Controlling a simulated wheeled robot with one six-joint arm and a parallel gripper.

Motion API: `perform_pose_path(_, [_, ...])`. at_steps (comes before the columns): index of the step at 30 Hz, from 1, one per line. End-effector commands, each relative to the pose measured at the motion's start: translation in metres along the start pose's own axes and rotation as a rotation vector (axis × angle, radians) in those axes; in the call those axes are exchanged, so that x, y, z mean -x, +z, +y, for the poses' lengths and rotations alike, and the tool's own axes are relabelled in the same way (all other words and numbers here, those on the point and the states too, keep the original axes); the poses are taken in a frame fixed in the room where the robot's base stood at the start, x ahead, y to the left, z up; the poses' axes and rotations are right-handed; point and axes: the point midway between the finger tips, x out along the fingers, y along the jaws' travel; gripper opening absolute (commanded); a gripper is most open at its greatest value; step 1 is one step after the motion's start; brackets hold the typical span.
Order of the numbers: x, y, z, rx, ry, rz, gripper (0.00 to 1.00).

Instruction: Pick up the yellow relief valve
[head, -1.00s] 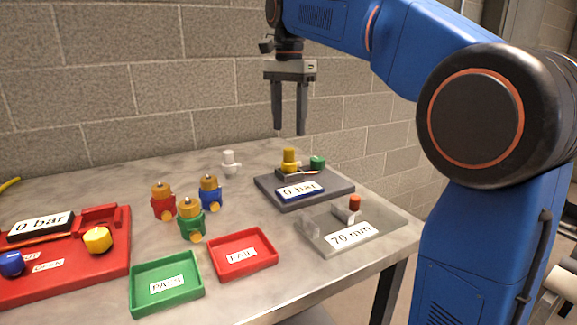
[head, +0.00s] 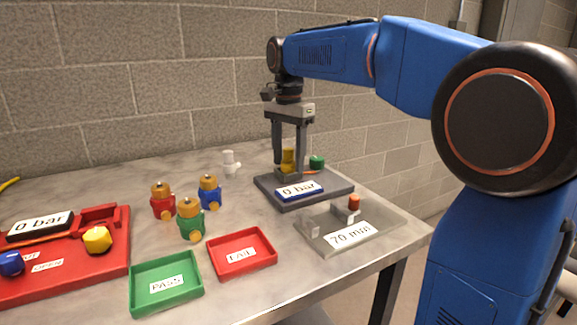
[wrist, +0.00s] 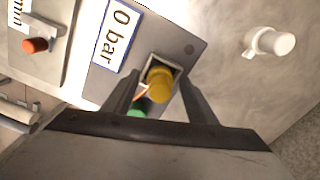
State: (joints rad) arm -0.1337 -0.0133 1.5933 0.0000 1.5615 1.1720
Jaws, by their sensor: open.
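The yellow relief valve (head: 288,158) stands upright on the dark grey test block (head: 325,190) labelled "0 bar". In the wrist view the yellow valve (wrist: 159,84) sits in a square holder, between my fingers. My gripper (head: 288,172) is open and pointing down, its fingers on either side of the valve. In the wrist view my gripper (wrist: 160,85) shows a gap between each finger and the valve. The fingers partly hide the valve in the head view.
A green knob (head: 317,162) is close right of the valve. A white fitting (head: 230,161) stands left of the block. Red, blue and green valves, a green PASS tray (head: 140,305), a red FAIL tray (head: 268,262), a 70 mm gauge plate (head: 385,230) and a red rig (head: 115,275) share the table.

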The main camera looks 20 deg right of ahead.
Motion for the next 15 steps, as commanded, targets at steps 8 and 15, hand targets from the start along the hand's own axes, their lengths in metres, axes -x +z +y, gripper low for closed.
perform_pose_path(8, [0.0003, 0.0, -0.0001, 0.0, 0.0, 0.0, 0.26])
perform_pose_path(15, [0.0006, 0.0, -0.0001, 0.0, 0.0, 0.0, 0.02])
